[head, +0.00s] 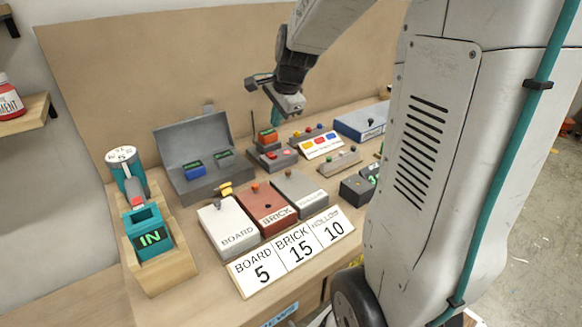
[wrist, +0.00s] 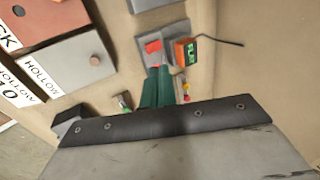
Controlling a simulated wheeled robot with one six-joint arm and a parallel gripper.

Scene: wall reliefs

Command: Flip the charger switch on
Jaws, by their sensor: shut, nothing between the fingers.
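The charger (head: 285,160) is a low grey unit on the bench with a red switch (head: 287,153) on top. An orange battery block (head: 267,138) with a green display stands at its back left. In the wrist view the red switch (wrist: 153,47) lies just beyond my fingertips, and the orange block (wrist: 185,52) is to their right. My gripper (head: 276,120), with teal fingers, is shut and empty, above and behind the charger in the head view; its fingers (wrist: 158,70) cover part of the charger's grey top (wrist: 172,38) in the wrist view. I cannot tell whether the tips touch it.
An open grey case (head: 190,185) stands left of the charger. Board, brick and hollow blocks (head: 262,210) are in front. A panel with coloured buttons (head: 322,146) and a blue-grey box (head: 362,122) are to the right. A thin dark cable or antenna rises by the orange block.

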